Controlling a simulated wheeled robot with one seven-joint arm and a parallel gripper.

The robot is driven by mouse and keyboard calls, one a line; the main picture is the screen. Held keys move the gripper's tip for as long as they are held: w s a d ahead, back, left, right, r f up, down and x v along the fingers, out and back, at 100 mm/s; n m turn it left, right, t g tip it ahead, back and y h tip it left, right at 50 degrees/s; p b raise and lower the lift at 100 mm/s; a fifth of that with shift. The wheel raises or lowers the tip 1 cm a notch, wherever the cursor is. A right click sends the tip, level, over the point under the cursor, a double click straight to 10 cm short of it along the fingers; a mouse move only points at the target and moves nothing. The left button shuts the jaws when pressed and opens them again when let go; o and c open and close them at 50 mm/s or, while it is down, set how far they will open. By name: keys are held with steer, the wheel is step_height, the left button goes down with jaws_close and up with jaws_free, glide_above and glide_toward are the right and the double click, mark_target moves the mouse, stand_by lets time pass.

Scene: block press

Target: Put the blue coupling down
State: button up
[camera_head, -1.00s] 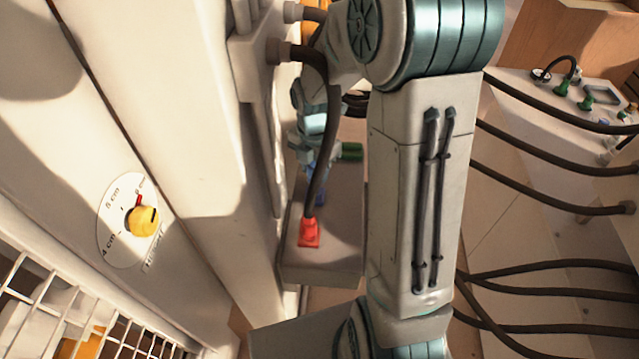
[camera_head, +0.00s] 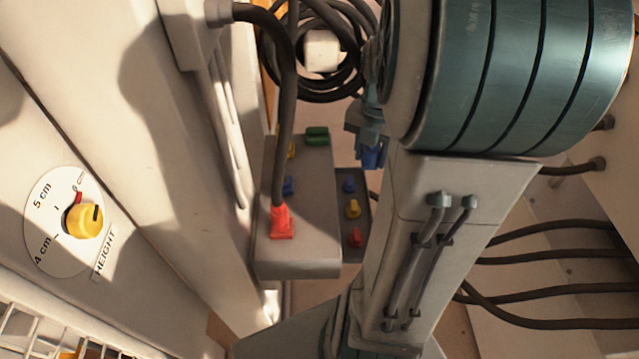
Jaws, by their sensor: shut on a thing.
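My gripper (camera_head: 368,145) is partly hidden behind my own arm. It is shut on the blue coupling (camera_head: 373,157), of which only a small part shows below the jaws. It is held to the right of the grey block (camera_head: 297,262), above and behind a dark strip (camera_head: 342,176) in the picture. That strip carries a blue fitting (camera_head: 349,186), a yellow fitting (camera_head: 353,208) and a red fitting (camera_head: 355,237). Whether the held coupling touches anything cannot be told.
The grey block bears a red coupling (camera_head: 282,222) on a dark hose, plus blue (camera_head: 288,187), yellow (camera_head: 291,150) and green (camera_head: 317,136) fittings. A height dial (camera_head: 84,220) is on the left panel. Coiled hose (camera_head: 322,95) lies behind; several hoses (camera_head: 550,258) run at right.

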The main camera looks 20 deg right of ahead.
glide_above(320, 187)
step_height(320, 187, down, 6)
steer(key=shift+f, duration=2.25)
steer(key=shift+f, duration=0.1)
steer(key=shift+f, duration=0.5)
steer(key=o, duration=1.2)
steer(key=shift+r, duration=0.15)
